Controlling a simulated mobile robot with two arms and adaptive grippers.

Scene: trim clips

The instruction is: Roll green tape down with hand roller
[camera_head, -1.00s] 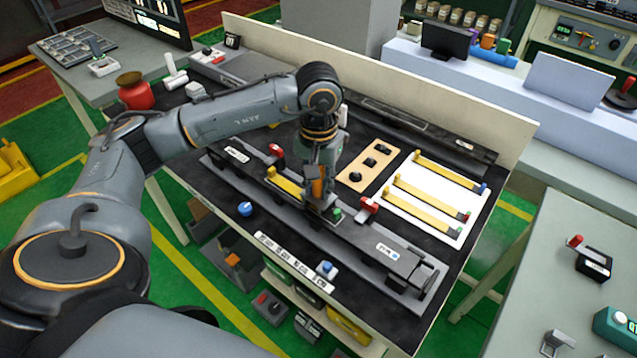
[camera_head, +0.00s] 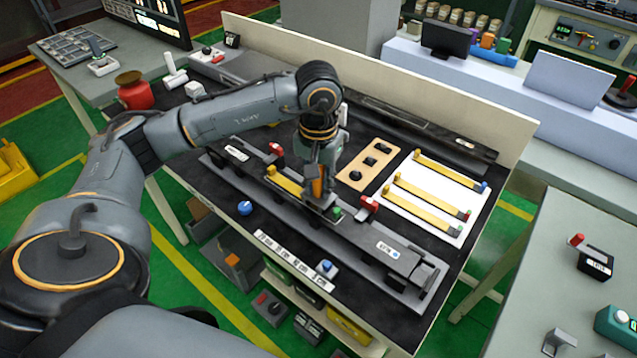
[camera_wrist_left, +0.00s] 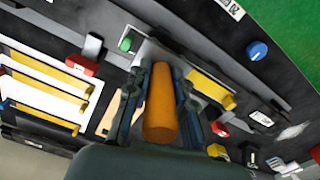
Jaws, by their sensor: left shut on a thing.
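My left gripper (camera_head: 318,193) is shut on the upright orange handle (camera_head: 316,189) of the hand roller, whose handle also fills the middle of the left wrist view (camera_wrist_left: 162,108). The roller's lower end is mostly hidden by the fingers. It stands over a yellow strip (camera_head: 288,186) lying along the dark trim rail (camera_head: 240,172). A green end tab (camera_head: 337,213) shows just right of the gripper, and also in the wrist view (camera_wrist_left: 127,44). I cannot tell whether the roller touches the strip. My right gripper is not in view.
Red clamps (camera_head: 276,150) (camera_head: 369,203) stand along the rail on both sides of the gripper. A white sheet (camera_head: 436,222) with several yellow strips and a tan block (camera_head: 356,176) lie behind. A blue knob (camera_head: 245,208) stands in front.

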